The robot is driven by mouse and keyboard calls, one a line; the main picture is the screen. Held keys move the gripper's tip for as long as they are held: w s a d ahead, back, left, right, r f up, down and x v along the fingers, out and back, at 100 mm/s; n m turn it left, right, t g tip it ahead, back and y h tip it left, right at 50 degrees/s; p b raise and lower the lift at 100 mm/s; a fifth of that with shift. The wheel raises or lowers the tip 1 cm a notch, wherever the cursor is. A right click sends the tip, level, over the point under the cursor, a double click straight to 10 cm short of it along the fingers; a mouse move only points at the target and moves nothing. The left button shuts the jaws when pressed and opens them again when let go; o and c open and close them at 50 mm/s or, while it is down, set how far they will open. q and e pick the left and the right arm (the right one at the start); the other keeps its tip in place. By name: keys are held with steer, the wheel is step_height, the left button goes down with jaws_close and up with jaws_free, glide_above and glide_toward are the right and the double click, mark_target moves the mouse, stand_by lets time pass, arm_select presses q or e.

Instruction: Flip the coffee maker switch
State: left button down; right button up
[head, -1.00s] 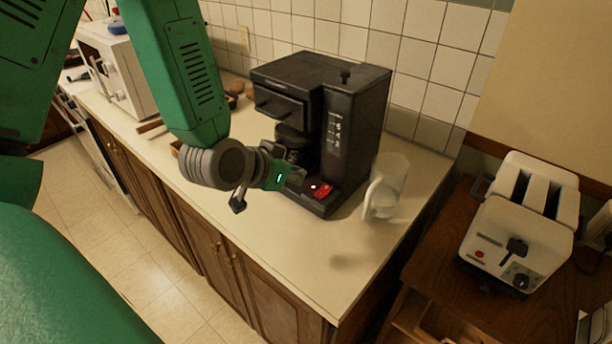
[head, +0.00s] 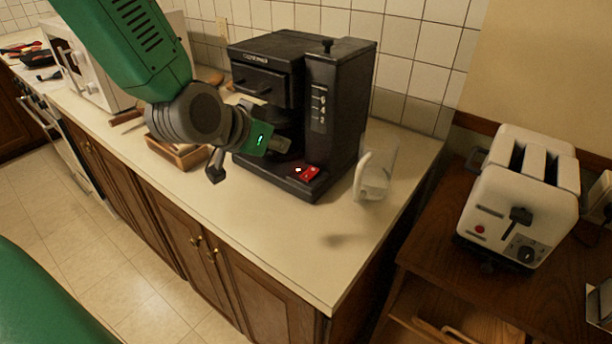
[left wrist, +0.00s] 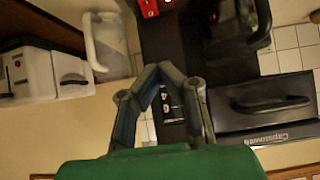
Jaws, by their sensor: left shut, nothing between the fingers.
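The black coffee maker (head: 335,115) stands on the counter in the middle of the head view. Its red switch (head: 305,172) is on the front of its low base, and also shows at the top of the left wrist view (left wrist: 152,6). My left gripper (head: 284,146) is in front of the coffee maker, above and to the left of the switch, and looks apart from it. In the left wrist view its fingers (left wrist: 160,72) come together in front of the coffee maker's dark body, shut and empty. My right gripper is not in view.
A clear and white pitcher (head: 374,175) stands right of the coffee maker. A white toaster (head: 515,200) is on the lower wooden stand at right. A wooden box (head: 180,155) and a white microwave (head: 95,65) are left. The front counter is clear.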

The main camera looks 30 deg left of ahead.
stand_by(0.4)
arm_select(q)
glide_above(311, 167)
steer(key=s, duration=0.2)
step_height(311, 167, down, 7)
steer(key=shift+a+r, duration=0.1)
steer(key=shift+a, duration=0.05)
step_height(311, 167, down, 2)
steer(key=shift+w+f, duration=0.1)
steer(key=shift+f, duration=0.55)
steer(key=shift+w+f, duration=0.1)
steer(key=shift+f, duration=0.1)
